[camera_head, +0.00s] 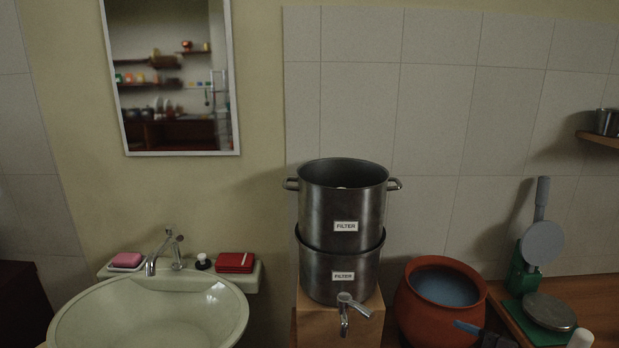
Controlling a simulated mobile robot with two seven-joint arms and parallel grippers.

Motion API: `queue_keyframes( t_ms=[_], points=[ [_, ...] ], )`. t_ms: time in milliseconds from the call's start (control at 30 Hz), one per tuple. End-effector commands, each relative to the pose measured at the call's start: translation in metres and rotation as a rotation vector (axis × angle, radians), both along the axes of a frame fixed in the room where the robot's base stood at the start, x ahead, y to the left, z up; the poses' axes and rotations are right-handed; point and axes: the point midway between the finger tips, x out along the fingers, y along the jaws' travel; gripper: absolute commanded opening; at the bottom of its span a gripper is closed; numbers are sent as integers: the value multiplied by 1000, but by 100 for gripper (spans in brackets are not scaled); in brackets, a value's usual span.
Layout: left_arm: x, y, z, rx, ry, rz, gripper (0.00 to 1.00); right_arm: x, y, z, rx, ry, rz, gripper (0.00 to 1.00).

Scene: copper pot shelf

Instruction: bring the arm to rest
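A dark piece with a blue tip (466,327) shows at the bottom edge, in front of the clay pot. It looks like part of my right gripper, cut off by the frame, so its opening cannot be told. I see nothing held at the blue tip. My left gripper and arm are not in view.
A steel filter in two stacked pots (343,215), with a tap, stands on a wooden block (310,325). A clay pot (413,320) of water is to its right. A washbasin (75,318) is at left. A wooden counter (595,295) holds a green-based press (549,312).

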Motion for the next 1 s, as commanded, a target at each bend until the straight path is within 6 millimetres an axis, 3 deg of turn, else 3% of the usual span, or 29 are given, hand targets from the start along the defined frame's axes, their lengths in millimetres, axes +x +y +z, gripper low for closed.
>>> queue_keyframes(
  t_ms=[267, 500, 900, 1000],
  points=[
    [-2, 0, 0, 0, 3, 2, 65, -63, -76, -56, -6, 172, -348, 70],
    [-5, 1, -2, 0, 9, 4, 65, -132, -136, -96, -73, 351, -604, 70],
    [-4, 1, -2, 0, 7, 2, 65, -223, -189, -127, -183, 573, -826, 70],
    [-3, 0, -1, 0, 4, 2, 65, -226, -180, -134, -140, 589, -845, 70]
  ],
)
